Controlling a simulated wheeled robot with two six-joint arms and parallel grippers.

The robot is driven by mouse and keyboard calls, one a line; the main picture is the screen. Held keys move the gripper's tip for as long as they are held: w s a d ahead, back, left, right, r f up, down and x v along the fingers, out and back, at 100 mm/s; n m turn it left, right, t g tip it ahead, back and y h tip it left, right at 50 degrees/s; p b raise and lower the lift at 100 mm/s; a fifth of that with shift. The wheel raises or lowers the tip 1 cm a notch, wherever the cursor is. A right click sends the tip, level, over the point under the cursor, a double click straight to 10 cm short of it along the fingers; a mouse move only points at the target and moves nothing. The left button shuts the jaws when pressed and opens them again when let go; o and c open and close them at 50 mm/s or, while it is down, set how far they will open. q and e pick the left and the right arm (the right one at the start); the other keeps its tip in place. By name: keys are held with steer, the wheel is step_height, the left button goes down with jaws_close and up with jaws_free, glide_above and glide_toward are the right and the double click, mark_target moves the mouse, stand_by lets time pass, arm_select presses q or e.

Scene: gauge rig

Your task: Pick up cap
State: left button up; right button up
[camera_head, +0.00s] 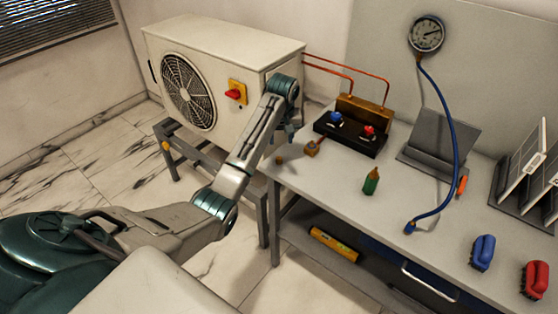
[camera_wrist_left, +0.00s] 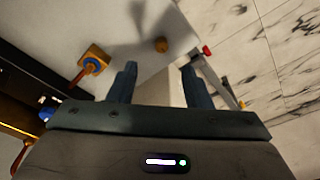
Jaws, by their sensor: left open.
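A small brass cap (camera_head: 279,160) lies on the table near its left edge. In the left wrist view the cap (camera_wrist_left: 161,44) lies beyond my fingertips, roughly in line with the gap between them, and not touching either. My left gripper (camera_wrist_left: 160,82) is open and empty, with its fingers apart. In the head view the left gripper (camera_head: 291,133) hangs above the table's left end, partly hidden by its own wrist. My right gripper is in neither view.
A brass fitting with an orange handle (camera_head: 312,148) stands close right of the cap. The black manifold (camera_head: 350,140) and green bottle (camera_head: 371,181) are farther right. The outdoor unit (camera_head: 220,70) stands behind my left arm. The table's front middle (camera_head: 330,205) is clear.

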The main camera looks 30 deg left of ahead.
arm_select(q)
steer(key=p, duration=0.1)
glide_above(279, 158)
steer(key=d, duration=0.1)
steer(key=f, duration=0.5)
steer(key=shift+s, duration=0.4)
steer(key=f, duration=0.1)
steer(key=f+p, duration=0.2)
steer(key=f, duration=0.1)
steer(key=shift+w+a, duration=0.25)
steer(key=shift+a, duration=0.15)
steer(key=shift+w+f, duration=0.1)
steer(key=shift+f, duration=0.5)
steer(key=shift+a, duration=0.1)
jaws_close()
